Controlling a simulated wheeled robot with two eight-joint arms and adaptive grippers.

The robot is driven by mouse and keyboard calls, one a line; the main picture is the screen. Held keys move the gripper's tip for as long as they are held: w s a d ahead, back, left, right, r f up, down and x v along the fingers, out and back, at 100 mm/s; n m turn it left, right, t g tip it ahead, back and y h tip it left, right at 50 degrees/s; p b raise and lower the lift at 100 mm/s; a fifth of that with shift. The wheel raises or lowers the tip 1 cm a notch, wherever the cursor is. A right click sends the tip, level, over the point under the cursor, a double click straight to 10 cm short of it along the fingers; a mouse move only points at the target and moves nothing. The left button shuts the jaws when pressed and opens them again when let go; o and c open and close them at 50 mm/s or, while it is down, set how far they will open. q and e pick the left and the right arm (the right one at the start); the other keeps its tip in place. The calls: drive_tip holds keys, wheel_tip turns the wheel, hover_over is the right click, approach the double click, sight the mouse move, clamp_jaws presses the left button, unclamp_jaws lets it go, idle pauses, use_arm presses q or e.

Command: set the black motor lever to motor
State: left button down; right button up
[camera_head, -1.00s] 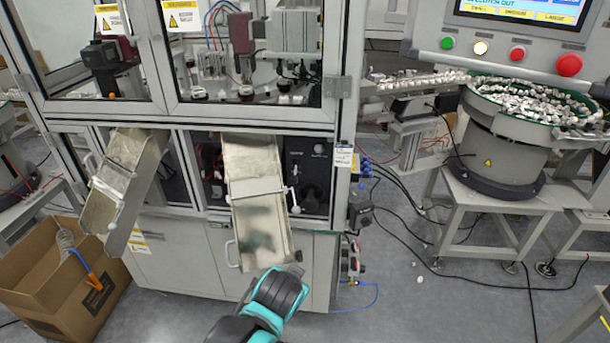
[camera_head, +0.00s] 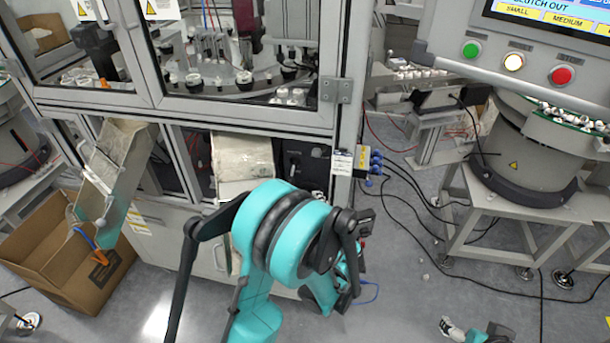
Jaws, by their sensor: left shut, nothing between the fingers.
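My teal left arm (camera_head: 260,240) fills the lower middle of the head view, in front of the machine cabinet. My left gripper (camera_head: 346,282) is mostly hidden behind the arm's round joint; its dark parts show low at the right of it, and it is shut and empty. The black motor lever cannot be made out. A dark panel (camera_head: 305,165) is partly visible right of the middle chute (camera_head: 242,160), with its lower part covered by my arm. A small teal and dark part at the lower right edge looks like my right gripper (camera_head: 462,330); its fingers are unclear.
A left chute (camera_head: 115,165) slopes towards an open cardboard box (camera_head: 50,280) on the floor. Blue connectors (camera_head: 376,165) and black cables are right of the cabinet. A bowl feeder (camera_head: 525,150) stands on a frame at the right, below a button panel (camera_head: 515,60).

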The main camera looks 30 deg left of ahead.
sight(292, 174)
use_arm(q)
drive_tip(key=shift+w, duration=0.3)
drive_tip(key=b+x, duration=0.2)
drive_tip(key=x, duration=0.8)
drive_tip(key=shift+w+a+b, duration=0.1)
drive_tip(key=shift+a+b, duration=0.05)
drive_tip(key=shift+b, duration=0.15)
drive_tip(key=s, duration=0.1)
drive_tip(key=s+a, duration=0.1)
drive_tip(key=s+b, duration=0.1)
drive_tip(key=shift+s+a+r, duration=0.3)
drive_tip(key=shift+a+r, duration=0.05)
drive_tip(key=shift+r, duration=0.05)
drive_tip(key=shift+r, duration=0.1)
